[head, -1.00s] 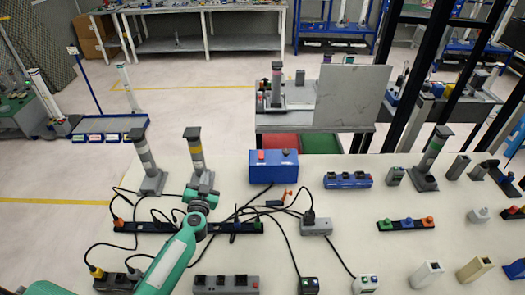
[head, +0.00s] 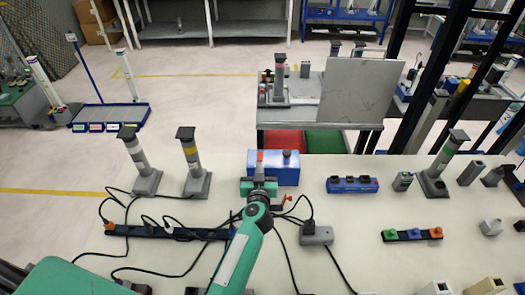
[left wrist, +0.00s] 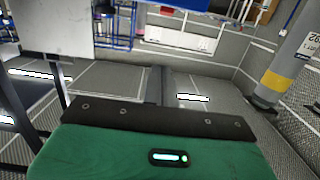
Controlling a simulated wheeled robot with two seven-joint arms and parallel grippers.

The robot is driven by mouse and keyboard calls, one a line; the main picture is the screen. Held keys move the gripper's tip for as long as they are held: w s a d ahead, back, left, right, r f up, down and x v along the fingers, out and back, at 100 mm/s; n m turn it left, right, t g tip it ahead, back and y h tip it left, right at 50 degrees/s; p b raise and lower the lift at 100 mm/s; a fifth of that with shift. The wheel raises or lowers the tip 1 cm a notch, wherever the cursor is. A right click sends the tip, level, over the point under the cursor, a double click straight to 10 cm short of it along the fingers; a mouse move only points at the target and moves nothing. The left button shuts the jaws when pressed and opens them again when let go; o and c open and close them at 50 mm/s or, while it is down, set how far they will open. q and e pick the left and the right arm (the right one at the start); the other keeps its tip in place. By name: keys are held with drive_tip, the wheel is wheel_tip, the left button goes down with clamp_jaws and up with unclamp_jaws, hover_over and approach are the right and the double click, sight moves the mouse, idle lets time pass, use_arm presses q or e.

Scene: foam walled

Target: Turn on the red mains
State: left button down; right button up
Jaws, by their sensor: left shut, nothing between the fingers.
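The blue box (head: 287,175) stands at the back middle of the white table, with a red switch (head: 260,156) on its top left and a dark knob (head: 287,154) on its top right. My left gripper (head: 258,184) is shut and empty, in front of the left part of the box, just below the red switch in the head view. It covers part of the box's front; I cannot tell whether it touches it. My right gripper is not in view.
Two banded posts (head: 191,165) stand left of the box. A blue socket block (head: 352,185) is to its right. Black cables run over the table around a grey socket block (head: 316,236) and a dark strip with coloured ends (head: 160,232). A grey panel (head: 358,92) stands behind.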

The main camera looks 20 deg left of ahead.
use_arm(q)
drive_tip(key=b, duration=0.2)
hover_over(260, 160)
drive_tip(key=shift+s+d+f, duration=0.1)
drive_tip(key=shift+s+f, duration=0.2)
drive_tip(key=shift+f, duration=0.1)
drive_tip(key=shift+w+f+b, duration=0.25)
drive_tip(key=shift+f+b, duration=0.65)
drive_tip(key=shift+f, duration=0.25)
drive_tip(key=shift+w+f+b, duration=0.15)
drive_tip(key=shift+f+b, duration=0.4)
drive_tip(key=shift+f, duration=0.2)
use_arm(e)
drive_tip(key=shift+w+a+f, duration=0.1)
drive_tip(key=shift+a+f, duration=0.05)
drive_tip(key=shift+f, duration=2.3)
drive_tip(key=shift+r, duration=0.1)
